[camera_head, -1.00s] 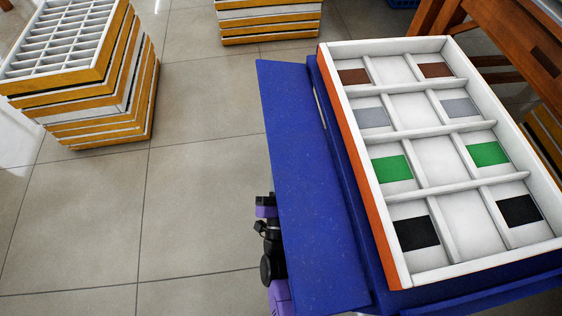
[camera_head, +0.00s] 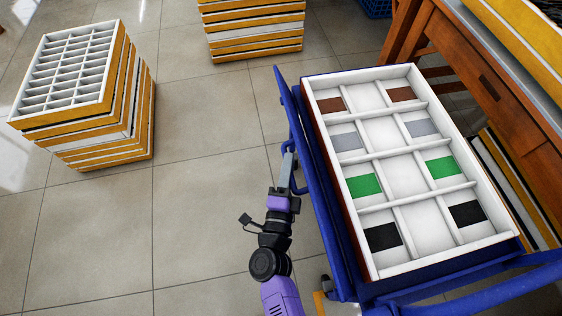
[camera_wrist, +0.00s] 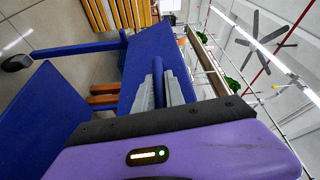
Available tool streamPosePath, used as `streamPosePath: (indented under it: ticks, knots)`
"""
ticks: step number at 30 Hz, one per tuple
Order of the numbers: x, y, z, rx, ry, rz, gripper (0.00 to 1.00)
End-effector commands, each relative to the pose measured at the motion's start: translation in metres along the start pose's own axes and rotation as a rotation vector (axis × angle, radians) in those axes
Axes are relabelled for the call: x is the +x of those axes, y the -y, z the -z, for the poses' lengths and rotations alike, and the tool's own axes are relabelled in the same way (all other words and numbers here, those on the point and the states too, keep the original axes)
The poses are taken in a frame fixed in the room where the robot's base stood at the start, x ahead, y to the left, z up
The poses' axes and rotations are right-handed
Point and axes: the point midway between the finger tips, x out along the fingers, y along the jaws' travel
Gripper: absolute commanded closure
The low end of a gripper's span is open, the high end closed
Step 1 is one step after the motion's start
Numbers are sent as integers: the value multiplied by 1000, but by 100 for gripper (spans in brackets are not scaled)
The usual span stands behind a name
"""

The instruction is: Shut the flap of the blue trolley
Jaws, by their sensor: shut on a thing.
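The blue trolley (camera_head: 524,244) stands at the right in the head view with a divided tray on top. Its blue flap (camera_head: 283,88) is along the trolley's left side, raised and seen almost edge-on. My gripper (camera_head: 288,160) is outside the flap, shut on a blue bar (camera_head: 291,133) on the flap's outer side. In the wrist view the two grey fingers of my gripper (camera_wrist: 166,84) close around the blue bar, with a blue panel behind it. The exact contact is small in the head view, and the flap's lower edge is partly hidden.
The white tray (camera_head: 399,156) holds coloured squares in its compartments. Stacks of yellow-edged trays stand at the left (camera_head: 130,90) and back (camera_head: 252,46). A wooden table (camera_head: 475,60) is close at the right. The tiled floor left of my arm is clear.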

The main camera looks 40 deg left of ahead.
Motion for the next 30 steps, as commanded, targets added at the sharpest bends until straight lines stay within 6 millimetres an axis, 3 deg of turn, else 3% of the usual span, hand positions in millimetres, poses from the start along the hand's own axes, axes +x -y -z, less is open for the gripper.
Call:
streamPosePath:
  ticks: [1, 4, 12, 23, 24, 27, 30]
  knots:
    - [4, 15, 6, 38, -3, -8, 100]
    - [7, 19, 14, 112, -3, -39, 100]
    - [14, 23, 30, 263, -3, -102, 100]
    - [17, 20, 36, 327, -1, -128, 100]
    - [17, 20, 36, 327, -1, -128, 82]
    - [17, 20, 36, 326, -1, -129, 64]
    - [16, 19, 36, 325, -1, -130, 64]
